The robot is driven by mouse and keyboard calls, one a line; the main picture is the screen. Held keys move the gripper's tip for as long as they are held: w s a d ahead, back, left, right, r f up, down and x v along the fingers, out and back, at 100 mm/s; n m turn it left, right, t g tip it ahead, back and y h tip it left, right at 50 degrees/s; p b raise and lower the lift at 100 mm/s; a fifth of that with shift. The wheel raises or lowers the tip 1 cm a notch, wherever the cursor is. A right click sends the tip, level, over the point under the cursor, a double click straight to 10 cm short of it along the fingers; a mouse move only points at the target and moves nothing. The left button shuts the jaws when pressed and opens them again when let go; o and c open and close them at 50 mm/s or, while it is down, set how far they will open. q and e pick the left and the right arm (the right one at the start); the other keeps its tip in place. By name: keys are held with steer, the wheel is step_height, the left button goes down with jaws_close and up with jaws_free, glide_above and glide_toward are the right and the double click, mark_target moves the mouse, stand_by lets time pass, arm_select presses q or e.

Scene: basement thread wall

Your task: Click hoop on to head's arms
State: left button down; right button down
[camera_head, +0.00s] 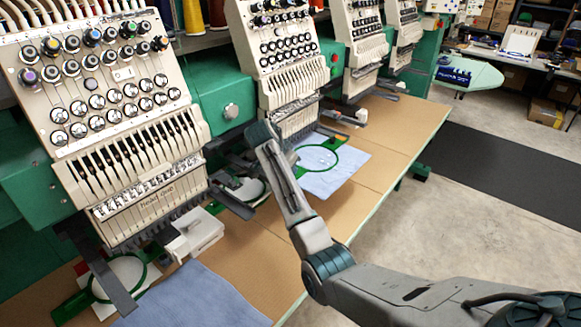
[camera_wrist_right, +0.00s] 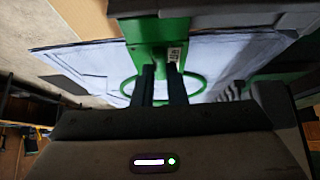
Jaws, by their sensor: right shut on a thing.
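The green hoop (camera_head: 336,158) holds pale blue cloth (camera_head: 352,178) below the second embroidery head (camera_head: 278,60), over the tan table. My right arm comes in from the lower right and ends beside the hoop's left side; its fingertips are hidden in the head view. In the right wrist view my right gripper (camera_wrist_right: 161,75) is shut on the hoop's green bracket (camera_wrist_right: 152,32), which carries a small label. The hoop's ring (camera_wrist_right: 203,88) shows beyond the fingers. The second head's arms are mostly hidden, so I cannot tell whether the bracket touches them. My left gripper is out of view.
The near head (camera_head: 125,110) has dark arms (camera_head: 100,262) around a smaller green hoop (camera_head: 122,272). More heads stand in a row behind. Blue cloth (camera_head: 195,298) lies on the tan table (camera_head: 388,125) at the front. The floor right of the table is open, with a dark mat (camera_head: 500,165).

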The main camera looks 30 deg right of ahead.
stand_by(0.4)
steer(key=shift+s+a+f+p, duration=0.1)
steer(key=shift+p, duration=0.3)
steer(key=c, duration=1.4)
jaws_free()
